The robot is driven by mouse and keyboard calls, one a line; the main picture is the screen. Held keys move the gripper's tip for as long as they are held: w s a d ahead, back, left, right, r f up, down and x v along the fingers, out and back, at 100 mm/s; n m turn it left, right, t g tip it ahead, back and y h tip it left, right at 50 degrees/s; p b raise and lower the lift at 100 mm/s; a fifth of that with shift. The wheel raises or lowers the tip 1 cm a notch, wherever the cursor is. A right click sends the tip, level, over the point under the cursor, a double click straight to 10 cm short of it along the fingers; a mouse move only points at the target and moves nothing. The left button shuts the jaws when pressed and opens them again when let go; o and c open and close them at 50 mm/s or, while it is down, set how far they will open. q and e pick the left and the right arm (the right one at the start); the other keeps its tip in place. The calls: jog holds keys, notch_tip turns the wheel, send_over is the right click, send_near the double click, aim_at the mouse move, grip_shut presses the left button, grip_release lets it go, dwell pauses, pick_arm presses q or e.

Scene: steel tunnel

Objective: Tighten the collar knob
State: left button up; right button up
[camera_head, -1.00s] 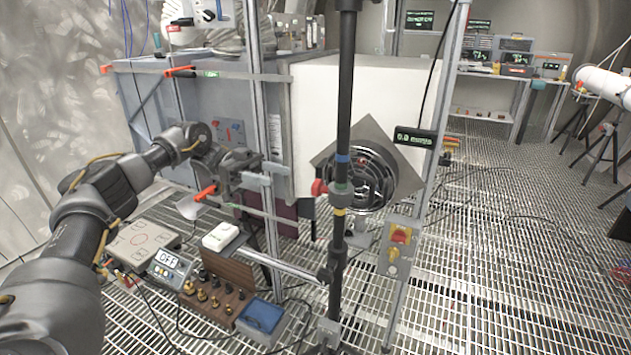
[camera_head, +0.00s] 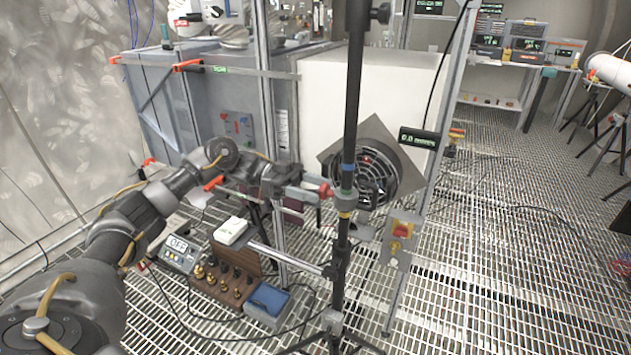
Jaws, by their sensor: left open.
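The red collar knob (camera_head: 326,190) sticks out to the left from the collar (camera_head: 346,198) on the black upright pole (camera_head: 347,130). My left gripper (camera_head: 314,187) comes in from the left at the knob's height, with its fingers pointing right. Its jaws are open, and the fingertips are right at the knob. I cannot tell whether they touch it or lie on both sides of it. My right gripper is not in view.
A round black fan (camera_head: 377,176) on a square plate is just behind the pole. A wooden block with brass pieces (camera_head: 222,285), a blue-topped box (camera_head: 268,300) and a display unit (camera_head: 178,252) lie below my arm. Grating at right is mostly clear.

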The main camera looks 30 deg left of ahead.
pick_arm(q)
jog(key=shift+d, duration=0.25)
jog(key=c, duration=1)
jog(key=m+b, duration=0.8)
jog(key=b, duration=0.2)
jog(key=shift+b, duration=0.4)
